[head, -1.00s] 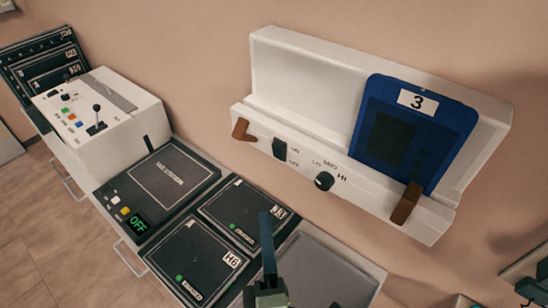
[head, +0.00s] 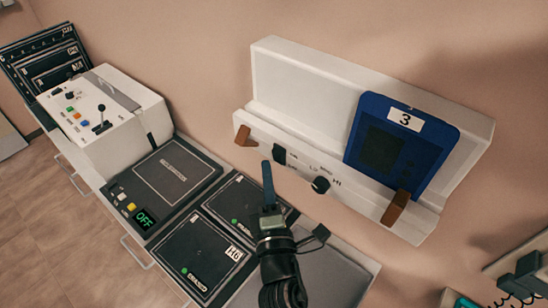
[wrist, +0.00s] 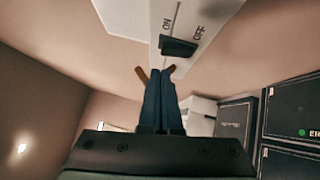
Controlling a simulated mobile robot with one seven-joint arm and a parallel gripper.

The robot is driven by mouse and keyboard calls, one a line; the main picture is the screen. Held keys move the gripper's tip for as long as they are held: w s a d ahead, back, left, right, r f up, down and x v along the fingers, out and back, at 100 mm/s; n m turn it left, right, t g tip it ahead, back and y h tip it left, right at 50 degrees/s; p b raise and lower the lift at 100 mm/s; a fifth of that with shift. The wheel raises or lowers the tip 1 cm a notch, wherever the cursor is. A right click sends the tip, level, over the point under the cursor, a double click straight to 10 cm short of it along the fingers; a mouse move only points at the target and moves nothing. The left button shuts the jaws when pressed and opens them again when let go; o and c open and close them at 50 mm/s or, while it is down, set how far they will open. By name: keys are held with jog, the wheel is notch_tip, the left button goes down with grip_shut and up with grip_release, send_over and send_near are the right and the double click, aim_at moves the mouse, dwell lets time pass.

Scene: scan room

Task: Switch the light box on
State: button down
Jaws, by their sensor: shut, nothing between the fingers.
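The white light box (head: 275,75) is mounted on the wall, with a blue film holder (head: 430,150) marked 3 leaning on its right part. On its front ledge are a black rocker switch (head: 279,154) and a round black knob (head: 320,185). The rocker switch (wrist: 178,47) also shows in the wrist view, between the labels ON and OFF. The light box's panel looks unlit. My gripper (head: 267,165) is shut and empty, its blue fingers just left of and below the switch in the head view. In the wrist view the fingertips (wrist: 160,84) are below the switch, apart from it.
Brown clips (head: 246,137) stick out at the ledge's ends. A white control console (head: 105,120) stands at left.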

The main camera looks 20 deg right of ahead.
aim_at(278, 157)
jog(key=shift+w+d+r+p, duration=0.25)
jog(key=shift+w+d+p, duration=0.25)
jog(key=shift+d, duration=0.35)
jog(key=shift+w+d+r+p, duration=0.25)
jog(key=shift+d+p, duration=0.05)
